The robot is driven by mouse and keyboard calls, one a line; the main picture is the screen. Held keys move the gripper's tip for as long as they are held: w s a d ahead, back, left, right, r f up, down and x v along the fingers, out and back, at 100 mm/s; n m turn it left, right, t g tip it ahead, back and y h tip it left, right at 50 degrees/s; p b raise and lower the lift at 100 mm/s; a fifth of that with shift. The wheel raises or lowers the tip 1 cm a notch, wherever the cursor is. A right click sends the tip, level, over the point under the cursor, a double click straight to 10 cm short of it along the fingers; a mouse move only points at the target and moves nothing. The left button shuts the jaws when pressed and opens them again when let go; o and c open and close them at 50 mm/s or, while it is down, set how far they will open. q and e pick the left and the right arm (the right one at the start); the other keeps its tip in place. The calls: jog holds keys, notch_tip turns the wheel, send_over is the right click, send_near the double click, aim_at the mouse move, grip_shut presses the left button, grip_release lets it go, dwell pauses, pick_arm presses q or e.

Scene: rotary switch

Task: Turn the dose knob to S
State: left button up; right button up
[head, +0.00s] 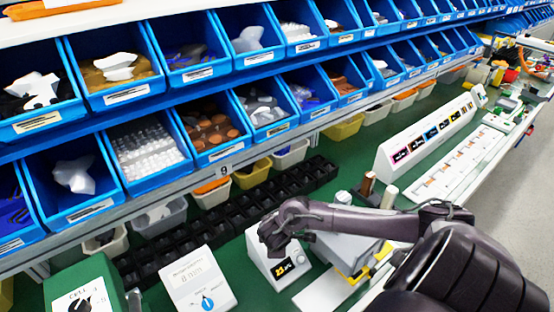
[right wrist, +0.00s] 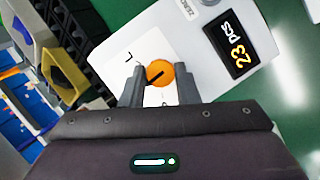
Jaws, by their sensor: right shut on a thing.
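The orange round dose knob (right wrist: 159,76) with a black pointer line sits on a white box (right wrist: 215,58) in the right wrist view. The pointer line runs slantwise, from upper right to lower left. An L shows up-left of the knob; I cannot make out an S. My right gripper (right wrist: 160,84) has one finger on each side of the knob and is shut on it. In the head view my right gripper (head: 276,238) is over the white box (head: 268,266) and hides the knob. My left gripper is not in view.
The box has a black display (right wrist: 236,50) reading "23 pcs". A white device with a blue knob (head: 207,301) and a green box with a black knob (head: 80,302) stand to the left. Black trays (head: 215,215) lie behind, below racks of blue bins (head: 150,150).

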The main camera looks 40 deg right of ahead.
jog(key=shift+f+n+t+b, duration=0.25)
jog(key=shift+n+t+b, duration=0.05)
jog(key=shift+n+b, duration=0.35)
jog(key=n+t+b, duration=0.1)
jog(key=n+b, duration=0.1)
jog(key=b, duration=0.2)
jog(key=n+t+h+b, duration=0.1)
jog(key=n+b, duration=0.2)
jog(key=b, duration=0.2)
jog(key=n+t+b, duration=0.1)
jog(key=n+b, duration=0.2)
jog(key=b, duration=0.1)
jog(key=shift+s+a+f+n+h, duration=0.15)
jog(key=shift+s+f+n+h, duration=0.1)
jog(key=shift+f+h, duration=0.05)
jog(key=shift+r+n+t+b, duration=0.2)
jog(key=shift+n+t+b, duration=0.2)
jog(key=shift+n+b, duration=0.5)
jog(key=o, duration=0.7)
jog(key=shift+r, duration=0.15)
